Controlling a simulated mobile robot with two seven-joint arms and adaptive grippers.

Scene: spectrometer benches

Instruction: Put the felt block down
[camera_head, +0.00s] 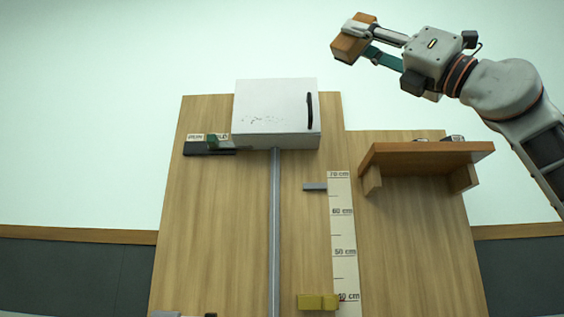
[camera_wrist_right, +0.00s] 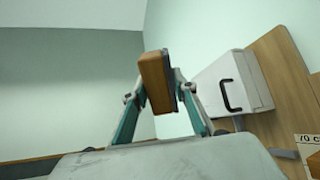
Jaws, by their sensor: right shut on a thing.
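The felt block (camera_head: 350,46), brown with a wood-like face, is held high at the top of the head view, up and right of the white cabinet. My right gripper (camera_head: 362,38) is shut on it, and the arm comes in from the right. In the right wrist view the felt block (camera_wrist_right: 155,80) sits between the fingertips of the gripper (camera_wrist_right: 160,82), with nothing touching it but the fingers. My left gripper is in neither view.
A wooden board carries a white cabinet (camera_head: 275,112) with a black handle, a vertical rail (camera_head: 274,220), a centimetre scale (camera_head: 343,235) and a yellow block (camera_head: 318,302). A brown shelf (camera_head: 425,154) at right holds small items, partly hidden. A dark ledge (camera_head: 208,150) is at left.

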